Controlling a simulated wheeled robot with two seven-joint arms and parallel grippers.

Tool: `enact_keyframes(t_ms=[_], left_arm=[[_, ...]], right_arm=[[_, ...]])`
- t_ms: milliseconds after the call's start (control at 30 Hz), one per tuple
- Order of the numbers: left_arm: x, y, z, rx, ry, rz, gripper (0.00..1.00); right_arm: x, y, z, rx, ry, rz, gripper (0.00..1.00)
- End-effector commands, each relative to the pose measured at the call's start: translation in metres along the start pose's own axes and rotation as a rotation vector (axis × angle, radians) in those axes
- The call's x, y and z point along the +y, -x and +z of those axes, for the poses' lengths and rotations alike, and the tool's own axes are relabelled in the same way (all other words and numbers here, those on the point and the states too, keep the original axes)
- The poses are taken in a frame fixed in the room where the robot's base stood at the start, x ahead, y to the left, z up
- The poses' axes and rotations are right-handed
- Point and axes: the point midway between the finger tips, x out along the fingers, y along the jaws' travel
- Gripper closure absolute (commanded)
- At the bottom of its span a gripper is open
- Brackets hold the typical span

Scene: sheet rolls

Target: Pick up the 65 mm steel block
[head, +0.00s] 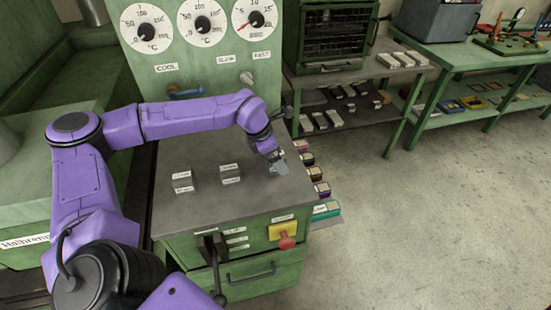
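Two small grey steel blocks with white labels stand on the dark top of the green cabinet: the left block (182,180) and the middle block (230,172). The labels are too small to read, so I cannot tell which block is 65 mm. My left gripper (280,165) is at the right part of the cabinet top, to the right of both blocks and apart from them. A small grey-blue shape shows at its tip; I cannot tell whether it is a finger or a held block. My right gripper is out of view.
The green cabinet top (210,212) has free room in front of the blocks. A gauge panel (200,60) rises behind it. A red button (287,241) and a black lever (212,247) are on its front. Coloured boxes (318,188) line its right side. The floor (430,220) is clear.

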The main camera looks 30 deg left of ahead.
Motion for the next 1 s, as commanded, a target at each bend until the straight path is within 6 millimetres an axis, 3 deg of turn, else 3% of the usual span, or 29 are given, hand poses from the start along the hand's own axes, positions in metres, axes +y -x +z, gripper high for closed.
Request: enact_keyframes(t_ms=[267,500,567,1000], left_arm=[[-0.0001,-0.0083,-0.0001,-0.002,0.000,0.000,0.11],[-0.0001,-0.0081,-0.0001,-0.001,0.000,0.000,0.85],[-0.0001,-0.0080,-0.0001,-0.001,0.000,0.000,1.00],[0.0010,0.0006,0.0054,-0.009,-0.002,0.004,1.00]], right_arm=[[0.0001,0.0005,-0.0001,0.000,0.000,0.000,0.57],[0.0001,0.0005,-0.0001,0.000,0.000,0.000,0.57],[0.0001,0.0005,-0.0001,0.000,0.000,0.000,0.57],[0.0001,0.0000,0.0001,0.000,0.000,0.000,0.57]])
